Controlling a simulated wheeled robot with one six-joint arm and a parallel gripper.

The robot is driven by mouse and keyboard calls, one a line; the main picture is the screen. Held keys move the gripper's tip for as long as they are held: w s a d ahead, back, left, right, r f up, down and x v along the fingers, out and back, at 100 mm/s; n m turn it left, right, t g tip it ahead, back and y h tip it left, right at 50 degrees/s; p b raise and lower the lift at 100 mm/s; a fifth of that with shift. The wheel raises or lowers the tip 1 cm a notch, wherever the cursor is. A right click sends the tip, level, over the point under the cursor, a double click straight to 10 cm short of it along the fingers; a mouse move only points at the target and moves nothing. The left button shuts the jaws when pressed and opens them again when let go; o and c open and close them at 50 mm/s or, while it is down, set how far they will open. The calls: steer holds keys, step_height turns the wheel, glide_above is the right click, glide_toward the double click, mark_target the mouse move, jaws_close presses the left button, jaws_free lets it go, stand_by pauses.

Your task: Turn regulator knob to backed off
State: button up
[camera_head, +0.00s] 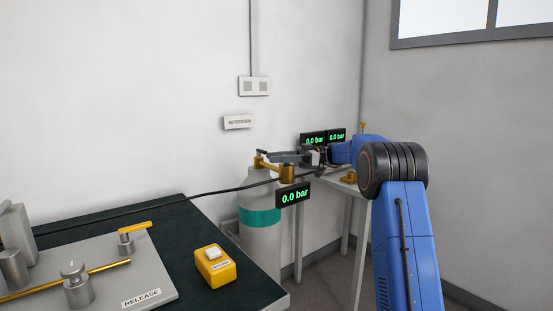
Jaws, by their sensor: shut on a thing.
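A grey gas cylinder (260,245) with a teal band stands beyond the dark bench. On its top is a brass regulator body (287,173), with a black display (293,195) in front reading 0.0 bar. My gripper (284,157) reaches in from the right, just above the brass body, and is shut on the regulator knob. The knob itself is mostly hidden by the fingers, so its turn position cannot be told. A brass valve handle (260,161) stands to the left of the fingers.
Two more displays (314,140) (337,135) reading 0.0 bar stand behind my gripper near a small side table (345,185). A black hose (180,197) runs left from the regulator. The dark bench (185,215) holds a grey RELEASE plate (155,275) and a yellow button box (215,268).

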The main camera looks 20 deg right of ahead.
steer(key=shift+s+n+g, duration=0.1)
steer(key=shift+n+g, duration=0.3)
steer(key=shift+g, duration=0.3)
steer(key=o, duration=1)
steer(key=shift+c, duration=0.2)
